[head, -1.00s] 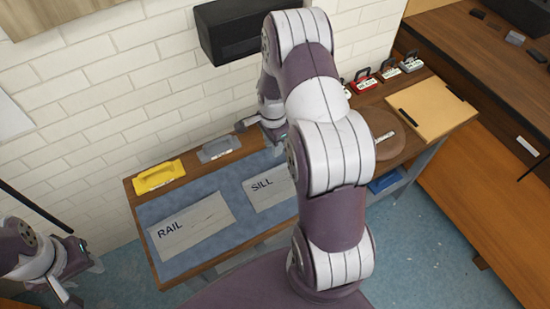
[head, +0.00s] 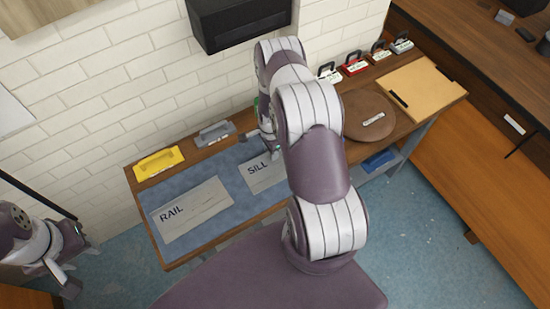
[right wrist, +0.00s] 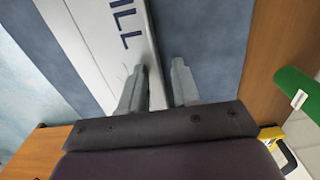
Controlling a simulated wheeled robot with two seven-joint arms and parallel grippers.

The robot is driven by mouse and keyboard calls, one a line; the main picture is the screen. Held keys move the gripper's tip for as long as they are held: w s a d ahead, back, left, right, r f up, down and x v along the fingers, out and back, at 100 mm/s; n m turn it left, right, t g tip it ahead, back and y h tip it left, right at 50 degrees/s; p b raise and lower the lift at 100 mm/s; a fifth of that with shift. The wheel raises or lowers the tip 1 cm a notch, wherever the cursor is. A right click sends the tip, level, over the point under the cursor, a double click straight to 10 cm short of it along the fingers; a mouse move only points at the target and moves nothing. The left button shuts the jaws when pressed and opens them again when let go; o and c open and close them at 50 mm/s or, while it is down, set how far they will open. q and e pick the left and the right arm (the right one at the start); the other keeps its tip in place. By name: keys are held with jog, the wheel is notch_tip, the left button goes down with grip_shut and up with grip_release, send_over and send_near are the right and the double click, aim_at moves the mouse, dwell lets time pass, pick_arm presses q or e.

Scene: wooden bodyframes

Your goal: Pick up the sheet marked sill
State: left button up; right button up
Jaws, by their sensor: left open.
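The sheet marked SILL (head: 262,174) is pale and lies on the blue mat (head: 222,162), partly hidden by my right arm in the head view. It also shows in the right wrist view (right wrist: 100,45). My right gripper (right wrist: 160,68) is open above it, with the sheet's long edge between the two fingers in that view. I cannot tell whether the fingers touch it. In the head view the right gripper is mostly hidden by its arm. My left gripper (head: 80,266) is open and empty, off the bench's left side.
A sheet marked RAIL (head: 192,209) lies left on the mat. A yellow tool (head: 159,163) and a grey tool (head: 214,133) lie along the back. A brown disc (head: 368,116) and a folder (head: 422,88) lie right. A black box (head: 240,22) is on the wall.

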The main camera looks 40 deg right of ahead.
grip_shut()
jog(key=shift+a, duration=0.1)
jog(key=shift+r, duration=0.1)
